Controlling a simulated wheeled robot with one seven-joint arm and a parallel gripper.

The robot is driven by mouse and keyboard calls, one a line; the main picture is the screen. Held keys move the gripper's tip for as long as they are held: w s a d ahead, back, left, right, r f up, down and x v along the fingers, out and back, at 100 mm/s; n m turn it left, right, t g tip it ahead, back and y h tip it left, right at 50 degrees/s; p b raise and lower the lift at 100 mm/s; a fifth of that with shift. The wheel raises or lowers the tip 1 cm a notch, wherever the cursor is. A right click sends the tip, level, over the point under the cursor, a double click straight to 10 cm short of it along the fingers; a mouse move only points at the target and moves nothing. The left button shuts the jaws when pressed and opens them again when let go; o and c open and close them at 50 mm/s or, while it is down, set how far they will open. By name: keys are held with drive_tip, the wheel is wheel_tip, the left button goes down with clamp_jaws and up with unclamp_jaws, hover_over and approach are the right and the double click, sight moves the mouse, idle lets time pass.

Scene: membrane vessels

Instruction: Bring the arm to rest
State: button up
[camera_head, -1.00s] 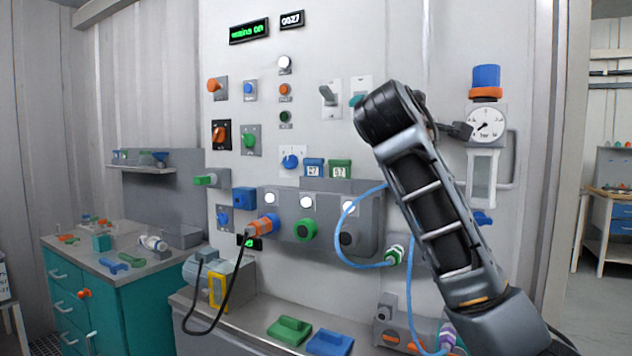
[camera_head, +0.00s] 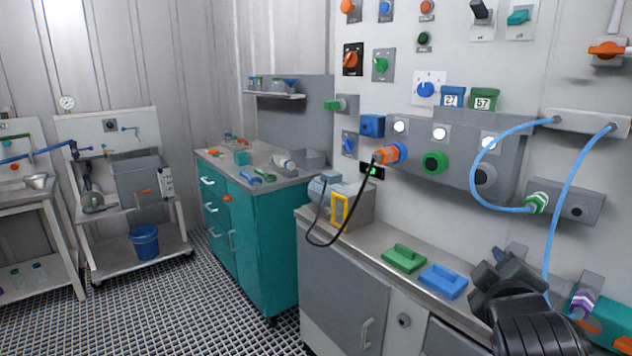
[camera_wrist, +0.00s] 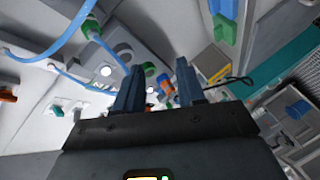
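My gripper (camera_wrist: 158,66) is in the wrist view, its two dark fingers standing apart with nothing held between them. Behind the fingers, the panel appears tilted, with blue hoses and an orange-and-blue plug. In the head view, dark parts of my arm (camera_head: 515,305) are low at the right, folded in front of the counter's right part. The arm hides part of the counter beside the blue block (camera_head: 443,281). A green block (camera_head: 404,257) lies left of the blue one.
The wall panel has a grey socket box (camera_head: 460,150), blue hoses (camera_head: 572,190) and a black cable (camera_head: 318,243). The counter (camera_head: 350,246) juts out below. A teal cabinet (camera_head: 270,250) and a wheeled cart (camera_head: 135,262) stand left. Grated floor (camera_head: 190,320) is open between them.

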drive_tip(key=s+a+f+m+y, duration=0.1)
drive_tip(key=s+a+f, duration=0.2)
drive_tip(key=s+f, duration=0.35)
drive_tip(key=s+a+f+m+y, duration=0.1)
drive_tip(key=s+a+f+y, duration=0.15)
drive_tip(key=s, duration=0.65)
drive_tip(key=s+a+f+m+y, duration=0.1)
drive_tip(key=s+a+f+m, duration=0.15)
drive_tip(key=s+f, duration=0.45)
drive_tip(key=s+r+m, duration=0.1)
drive_tip(key=s+r, duration=0.2)
drive_tip(key=s, duration=0.9)
drive_tip(key=s+r+m+y, duration=0.1)
drive_tip(key=s+r, duration=0.3)
drive_tip(key=s, duration=0.8)
drive_tip(key=shift+d+m, duration=0.2)
drive_tip(key=shift+m, duration=0.55)
